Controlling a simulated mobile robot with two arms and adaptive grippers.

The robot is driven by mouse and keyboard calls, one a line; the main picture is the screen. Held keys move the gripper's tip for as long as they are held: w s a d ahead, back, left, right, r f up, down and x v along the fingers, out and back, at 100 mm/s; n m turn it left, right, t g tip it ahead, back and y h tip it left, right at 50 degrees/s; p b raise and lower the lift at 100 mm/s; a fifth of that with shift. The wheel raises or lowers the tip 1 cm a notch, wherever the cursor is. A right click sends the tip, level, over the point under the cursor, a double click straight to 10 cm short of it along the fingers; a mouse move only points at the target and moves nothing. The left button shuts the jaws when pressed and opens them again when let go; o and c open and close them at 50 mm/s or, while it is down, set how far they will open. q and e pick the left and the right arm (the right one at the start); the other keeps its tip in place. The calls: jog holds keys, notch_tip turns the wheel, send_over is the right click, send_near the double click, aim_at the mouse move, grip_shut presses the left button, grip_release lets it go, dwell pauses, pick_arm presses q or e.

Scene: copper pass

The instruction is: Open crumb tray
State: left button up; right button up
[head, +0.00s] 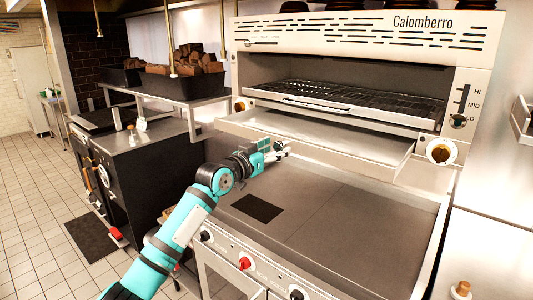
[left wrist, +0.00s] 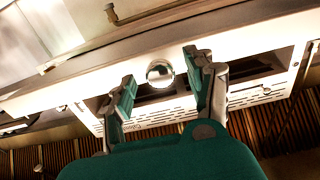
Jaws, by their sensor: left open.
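The crumb tray (head: 335,146) is a wide, shallow metal tray that juts out below the rack of the Calomberro grill (head: 345,40). A shiny round knob (left wrist: 160,73) shows between the fingers, with no clear contact. In the head view the gripper hides this knob. My right gripper is not in view.
The grey cooktop (head: 330,222) below is clear, with a dark rectangle on it. Control knobs (head: 441,151) flank the tray on the grill's sides. A dark bin of wood chunks (head: 185,80) stands on a shelf at left. A wooden-handled item (head: 461,290) is at bottom right.

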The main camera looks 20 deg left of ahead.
pick_arm(q)
jog(key=v, duration=1.1)
jog(key=shift+s+a, duration=0.15)
jog(key=shift+s, duration=0.25)
